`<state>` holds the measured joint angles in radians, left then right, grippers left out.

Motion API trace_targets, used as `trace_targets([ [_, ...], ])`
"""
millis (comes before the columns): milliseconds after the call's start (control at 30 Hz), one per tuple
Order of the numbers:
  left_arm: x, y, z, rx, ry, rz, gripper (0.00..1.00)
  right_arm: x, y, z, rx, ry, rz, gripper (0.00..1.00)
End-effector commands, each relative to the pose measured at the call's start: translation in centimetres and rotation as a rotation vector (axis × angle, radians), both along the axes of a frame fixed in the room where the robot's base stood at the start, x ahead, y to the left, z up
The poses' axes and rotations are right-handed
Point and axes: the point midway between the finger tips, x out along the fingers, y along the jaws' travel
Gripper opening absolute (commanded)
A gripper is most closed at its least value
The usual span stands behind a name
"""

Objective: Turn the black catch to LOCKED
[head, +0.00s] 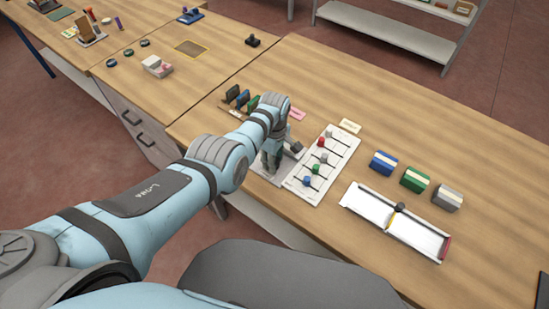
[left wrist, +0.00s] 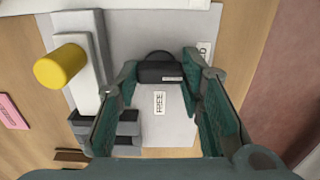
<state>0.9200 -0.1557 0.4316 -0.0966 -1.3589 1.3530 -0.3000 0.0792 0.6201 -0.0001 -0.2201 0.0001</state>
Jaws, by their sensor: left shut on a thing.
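The black catch (left wrist: 160,72) is on a pale plate (left wrist: 180,125) in the left wrist view, with a small white label on its front. A FREE label (left wrist: 159,102) is on the plate just below it in the picture. A second label (left wrist: 204,50), partly hidden by a finger, is to its right. My left gripper (left wrist: 161,70) has a finger on each side of the catch and is shut on it. In the head view my left gripper (head: 271,160) points down over the plate and hides the catch. My right gripper is not in view.
A yellow knob (left wrist: 60,66) on a pale block (left wrist: 90,45) stands close left of the gripper. In the head view a white slider panel (head: 312,182), a white tray (head: 420,237) and blue (head: 383,163), green (head: 415,180) and grey (head: 448,198) blocks lie to the right.

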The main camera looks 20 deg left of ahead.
Motion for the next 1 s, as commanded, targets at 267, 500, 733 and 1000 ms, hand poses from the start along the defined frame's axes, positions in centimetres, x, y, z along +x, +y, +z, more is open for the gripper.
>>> trace_targets([
  [267,0.2,0.0,0.1,0.0,-0.005,0.002,0.41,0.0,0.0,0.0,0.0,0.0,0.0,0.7],
  [500,0.1,0.0,0.1,0.0,-0.002,0.0,0.55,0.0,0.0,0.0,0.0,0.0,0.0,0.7],
  [733,0.1,0.0,0.4,-0.001,-0.003,-0.001,0.55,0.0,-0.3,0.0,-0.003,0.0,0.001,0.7],
  [1000,0.2,-0.1,5.8,-0.002,-0.008,0.0,0.55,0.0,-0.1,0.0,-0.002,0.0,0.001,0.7],
])
